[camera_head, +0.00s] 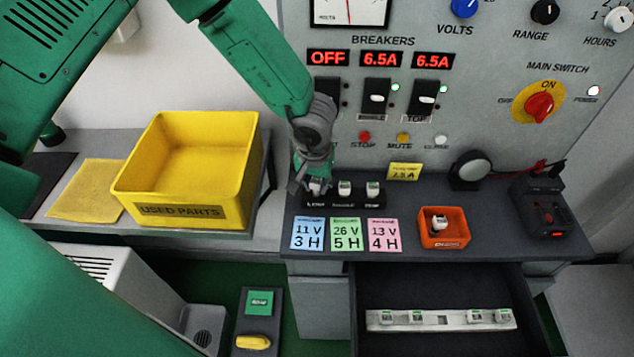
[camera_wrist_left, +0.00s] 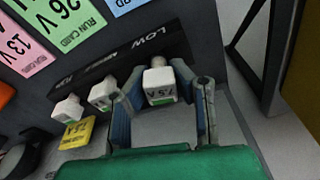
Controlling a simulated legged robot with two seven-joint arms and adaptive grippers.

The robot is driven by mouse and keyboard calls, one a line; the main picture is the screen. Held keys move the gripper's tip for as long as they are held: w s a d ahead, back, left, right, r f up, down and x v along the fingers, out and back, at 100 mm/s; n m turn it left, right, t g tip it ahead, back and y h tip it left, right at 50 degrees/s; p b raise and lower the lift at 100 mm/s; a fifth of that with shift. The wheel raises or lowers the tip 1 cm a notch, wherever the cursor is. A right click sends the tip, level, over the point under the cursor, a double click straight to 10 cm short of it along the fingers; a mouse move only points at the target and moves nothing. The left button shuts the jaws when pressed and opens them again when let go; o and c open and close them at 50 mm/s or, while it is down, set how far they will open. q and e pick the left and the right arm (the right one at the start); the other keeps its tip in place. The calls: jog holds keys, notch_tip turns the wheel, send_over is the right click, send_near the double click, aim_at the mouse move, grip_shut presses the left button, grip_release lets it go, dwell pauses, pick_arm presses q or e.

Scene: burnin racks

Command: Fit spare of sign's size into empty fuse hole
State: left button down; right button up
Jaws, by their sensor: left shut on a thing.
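My left gripper (camera_head: 316,187) is at the left, LOW end of the black fuse block (camera_head: 333,203). In the left wrist view its two fingers (camera_wrist_left: 163,105) are shut on a white fuse (camera_wrist_left: 158,80), whose label seems to read 7.5 A. This fuse stands at the LOW position; I cannot tell how deep it sits. Two other white fuses, the middle one (camera_head: 344,188) and the TOP one (camera_head: 372,188), stand upright in the block. The yellow sign (camera_head: 404,171) behind seems to read 7.5 A. My right gripper is out of view.
An orange bin (camera_head: 444,240) holds a white fuse (camera_head: 439,223). The open drawer (camera_head: 400,287) holds a white strip (camera_head: 441,320) with several fuses and a central gap. A yellow used-parts bin (camera_head: 190,160) stands left. Three run cards (camera_head: 345,234) lie before the block.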

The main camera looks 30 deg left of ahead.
pick_arm(q)
jog(key=shift+f+p, duration=0.45)
dwell(0.6)
jog(key=c, duration=0.9)
grip_release()
jog(key=shift+f, duration=0.1)
jog(key=shift+r+p, duration=1.6)
jog(key=shift+p, duration=0.15)
jog(key=shift+r, duration=1.2)
